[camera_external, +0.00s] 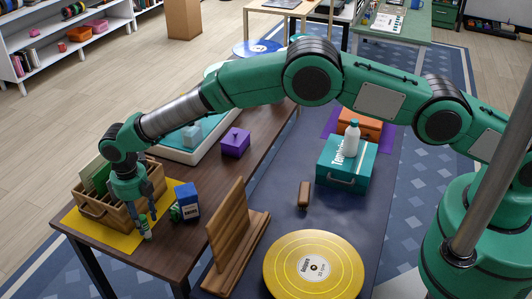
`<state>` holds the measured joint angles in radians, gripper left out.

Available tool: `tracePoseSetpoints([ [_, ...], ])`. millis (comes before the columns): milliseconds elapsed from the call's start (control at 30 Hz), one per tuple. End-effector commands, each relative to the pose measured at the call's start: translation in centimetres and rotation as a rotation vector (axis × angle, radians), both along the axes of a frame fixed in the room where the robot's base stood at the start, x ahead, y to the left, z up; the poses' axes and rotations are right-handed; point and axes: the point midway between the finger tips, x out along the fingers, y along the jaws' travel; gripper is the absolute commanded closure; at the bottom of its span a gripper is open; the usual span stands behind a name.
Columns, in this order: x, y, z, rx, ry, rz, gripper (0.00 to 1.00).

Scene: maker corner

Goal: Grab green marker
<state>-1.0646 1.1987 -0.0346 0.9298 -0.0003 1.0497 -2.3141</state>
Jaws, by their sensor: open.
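My gripper (146,218) points down over the near left part of the brown table, in front of the wooden crate. Its fingers are apart. A small green-and-white upright cylinder (145,229), which looks like the green marker, shows at the fingertips, between or just in front of them. I cannot tell whether the fingers touch it. The fingers hide part of it. Another small dark green item (175,212) sits to the right, beside a blue and white box (187,201).
The wooden crate (93,210) stands on a yellow mat (97,232) close behind my gripper. A wooden stand (226,222) rises to the right. A purple box (235,143) and a white tray (168,150) lie farther back.

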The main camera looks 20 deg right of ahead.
Motion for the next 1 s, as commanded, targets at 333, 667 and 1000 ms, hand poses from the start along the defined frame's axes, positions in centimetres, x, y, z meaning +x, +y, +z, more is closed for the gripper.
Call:
tracePoseSetpoints([
  [333, 0.0, 0.1, -1.5, 0.002, -0.001, 0.0, 0.57],
  [667, 0.0, 0.0, -2.0, 0.001, -0.001, 0.0, 0.57],
  [1000, 0.1, 0.0, -5.6, 0.001, -0.001, 0.0, 0.57],
])
